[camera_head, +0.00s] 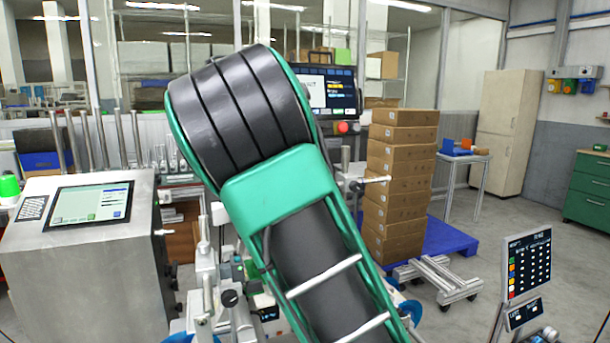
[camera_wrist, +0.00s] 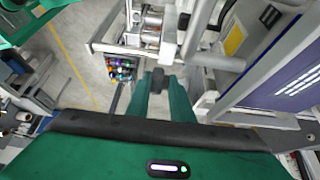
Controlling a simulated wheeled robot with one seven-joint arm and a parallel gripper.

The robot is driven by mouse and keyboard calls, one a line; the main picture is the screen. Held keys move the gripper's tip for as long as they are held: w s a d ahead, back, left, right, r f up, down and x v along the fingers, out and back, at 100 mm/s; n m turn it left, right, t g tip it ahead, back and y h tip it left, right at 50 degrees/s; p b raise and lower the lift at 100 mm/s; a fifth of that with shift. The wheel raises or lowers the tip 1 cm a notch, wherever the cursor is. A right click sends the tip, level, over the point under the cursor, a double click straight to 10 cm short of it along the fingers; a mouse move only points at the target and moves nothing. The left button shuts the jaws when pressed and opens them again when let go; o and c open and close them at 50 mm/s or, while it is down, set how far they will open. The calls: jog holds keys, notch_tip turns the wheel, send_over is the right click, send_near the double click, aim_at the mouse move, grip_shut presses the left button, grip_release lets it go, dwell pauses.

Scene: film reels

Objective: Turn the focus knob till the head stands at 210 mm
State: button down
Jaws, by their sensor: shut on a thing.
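My gripper (camera_wrist: 163,88) shows in the wrist view, with its two green fingers pointing away from the camera. They are shut on a small dark knob (camera_wrist: 158,80), which I take to be the focus knob. Only part of the knob shows between the fingertips. Pale metal machine parts (camera_wrist: 150,38) lie just beyond it. In the head view my own green and black arm covers the middle, and I cannot make out the gripper there. I see no legible millimetre scale, so the head's height cannot be read.
In the head view, a steel console (camera_head: 85,270) stands left and stacked cartons (camera_head: 402,180) stand right.

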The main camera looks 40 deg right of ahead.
jog(key=shift+a+f+g+h, duration=0.15)
jog(key=shift+g+h, duration=0.15)
jog(key=shift+h, duration=0.5)
jog(key=c, duration=1.7)
grip_release()
jog(key=shift+s+r, duration=0.2)
jog(key=shift+c, duration=0.2)
jog(key=shift+w, duration=0.1)
jog(key=shift+a+r, duration=0.2)
jog(key=v, duration=1)
jog(key=shift+a, duration=0.25)
jog(key=shift+w+f, duration=0.1)
